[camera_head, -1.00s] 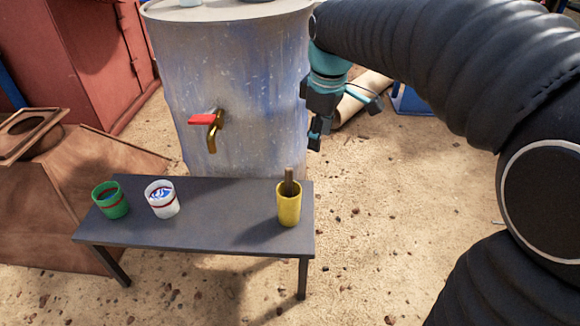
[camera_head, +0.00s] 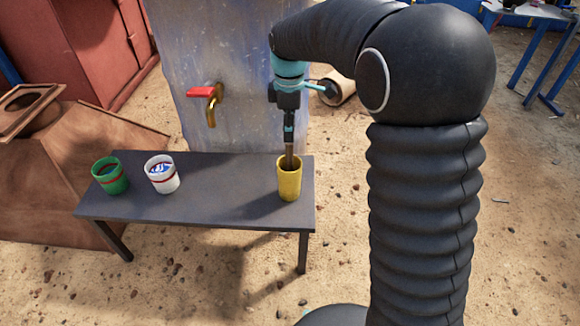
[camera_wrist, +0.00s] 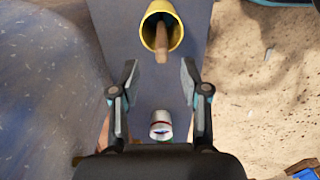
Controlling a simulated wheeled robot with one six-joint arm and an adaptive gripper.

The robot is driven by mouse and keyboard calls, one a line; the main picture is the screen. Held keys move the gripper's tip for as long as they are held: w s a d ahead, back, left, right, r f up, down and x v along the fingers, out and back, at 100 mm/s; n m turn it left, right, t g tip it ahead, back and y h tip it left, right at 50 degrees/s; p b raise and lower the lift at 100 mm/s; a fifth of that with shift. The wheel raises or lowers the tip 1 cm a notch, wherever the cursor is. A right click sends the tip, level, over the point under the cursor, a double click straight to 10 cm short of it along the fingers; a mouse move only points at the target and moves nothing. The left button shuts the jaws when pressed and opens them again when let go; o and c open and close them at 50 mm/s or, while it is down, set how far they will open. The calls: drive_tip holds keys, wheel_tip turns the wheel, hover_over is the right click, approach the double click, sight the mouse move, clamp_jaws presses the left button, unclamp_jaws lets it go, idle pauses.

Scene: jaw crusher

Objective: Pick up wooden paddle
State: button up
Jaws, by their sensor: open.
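The wooden paddle (camera_head: 289,158) stands upright in a yellow cup (camera_head: 289,184) at the right end of the dark table (camera_head: 225,202). Only its upper handle shows; the rest is hidden in the cup. My gripper (camera_head: 289,138) points down right above the handle's top. In the wrist view the open fingers of my gripper (camera_wrist: 160,82) have nothing between them. There the paddle (camera_wrist: 161,45) sticks out of the yellow cup (camera_wrist: 176,32), with its end just ahead of the gap between the fingertips. I cannot tell whether the head view's overlap is contact.
A green cup (camera_head: 110,175) and a white cup (camera_head: 161,173) stand on the table's left half. A large metal barrel (camera_head: 240,75) with a red-handled brass tap (camera_head: 211,100) is behind the table, close to my gripper. Sandy ground lies to the right.

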sight(289, 146)
drive_tip(key=shift+s+f, duration=0.1)
drive_tip(key=shift+f, duration=2.9)
clamp_jaws()
